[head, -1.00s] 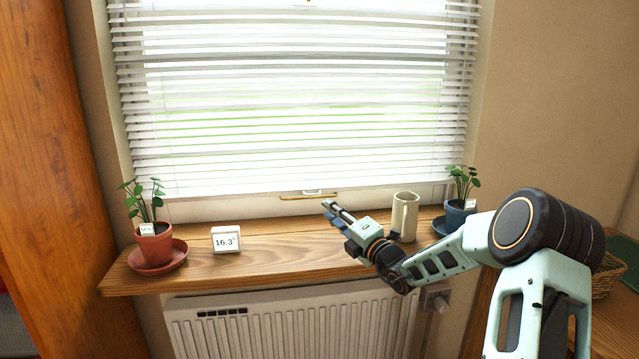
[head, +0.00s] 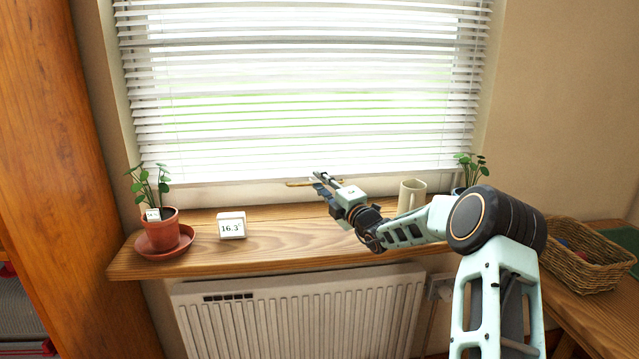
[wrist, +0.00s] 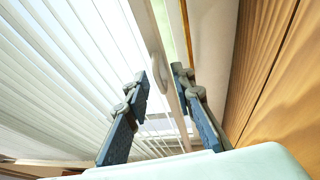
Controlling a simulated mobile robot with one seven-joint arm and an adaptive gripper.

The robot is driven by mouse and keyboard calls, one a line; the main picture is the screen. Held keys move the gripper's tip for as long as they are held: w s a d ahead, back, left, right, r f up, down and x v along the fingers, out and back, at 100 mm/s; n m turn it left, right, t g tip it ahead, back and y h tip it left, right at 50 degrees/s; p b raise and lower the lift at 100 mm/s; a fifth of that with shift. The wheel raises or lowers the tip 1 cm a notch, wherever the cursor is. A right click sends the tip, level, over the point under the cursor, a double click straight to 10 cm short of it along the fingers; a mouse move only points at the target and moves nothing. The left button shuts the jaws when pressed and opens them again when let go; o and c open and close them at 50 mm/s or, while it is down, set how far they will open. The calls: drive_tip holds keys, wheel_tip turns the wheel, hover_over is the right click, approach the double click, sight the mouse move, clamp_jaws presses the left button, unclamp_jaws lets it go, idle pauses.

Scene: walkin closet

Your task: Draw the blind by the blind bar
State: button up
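The white slatted blind (head: 300,100) hangs over most of the window. Its pale blind bar (head: 235,179) runs along the bottom edge, just above the sill. In the wrist view the blind bar (wrist: 148,22) runs between my fingers, with a rounded white grip (wrist: 158,72) on it. My gripper (head: 319,177) is at the middle of the bar in the head view and hides part of it. In the wrist view my gripper (wrist: 160,74) is open, with fingers on both sides of the grip. I cannot tell whether they touch it.
The wooden sill (head: 290,240) holds a potted plant (head: 160,230), a white display (head: 231,225) and a cream mug (head: 411,195). Another plant (head: 470,172) stands at right. A thin gold strip (head: 298,184) lies behind my gripper. A radiator (head: 300,310) is below.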

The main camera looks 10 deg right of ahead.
drive_tip(key=shift+w+a, duration=0.15)
drive_tip(key=shift+w, duration=0.2)
clamp_jaws()
